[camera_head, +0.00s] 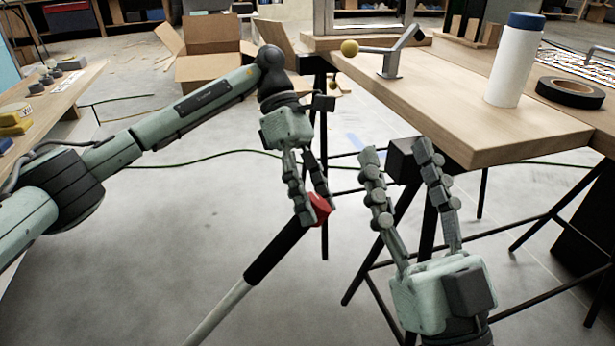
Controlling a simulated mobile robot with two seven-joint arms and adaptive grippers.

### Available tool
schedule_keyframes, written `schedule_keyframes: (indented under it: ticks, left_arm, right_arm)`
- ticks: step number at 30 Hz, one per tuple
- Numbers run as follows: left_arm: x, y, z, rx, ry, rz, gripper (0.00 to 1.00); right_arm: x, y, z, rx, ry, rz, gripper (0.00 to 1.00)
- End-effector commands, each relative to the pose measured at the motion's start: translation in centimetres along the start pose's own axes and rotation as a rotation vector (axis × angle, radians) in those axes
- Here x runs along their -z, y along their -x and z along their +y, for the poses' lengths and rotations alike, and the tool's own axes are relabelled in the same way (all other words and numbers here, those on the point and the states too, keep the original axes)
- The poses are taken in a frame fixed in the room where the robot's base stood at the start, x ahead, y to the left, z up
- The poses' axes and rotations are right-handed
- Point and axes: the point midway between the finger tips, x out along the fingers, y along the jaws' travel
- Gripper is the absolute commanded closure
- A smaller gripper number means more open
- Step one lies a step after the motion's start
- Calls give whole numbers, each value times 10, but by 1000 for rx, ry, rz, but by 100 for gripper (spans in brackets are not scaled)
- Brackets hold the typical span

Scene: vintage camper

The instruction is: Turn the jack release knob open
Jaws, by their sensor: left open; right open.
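The red knob (321,207) sits at the upper end of a tilted black handle grip (277,252) on a grey rod, in the lower middle of the head view. My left gripper (317,208) comes from above and points down at the knob. Its fingers are open, with the tips at the knob and partly covering it; I cannot tell whether they touch it. My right gripper (397,150) points up at the right of the knob, open and apart from it. The jack body is not in view.
Cardboard boxes (212,70) lie behind. A bench (60,95) is at left. Floor at left of the handle is clear.

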Motion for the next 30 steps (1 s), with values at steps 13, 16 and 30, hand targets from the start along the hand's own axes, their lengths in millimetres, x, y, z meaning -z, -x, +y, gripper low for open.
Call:
schedule_keyframes:
  ticks: [13,16,30]
  left_arm:
    - [-1,90,0,-2,1,3,36]
    - [-1,101,0,1,0,5,36]
    - [-1,113,0,-1,-3,0,36]
  right_arm:
    - [1,-1,1,0,3,5,52]
    - [1,-1,1,0,3,5,52]
    - [2,-1,1,0,3,6,52]
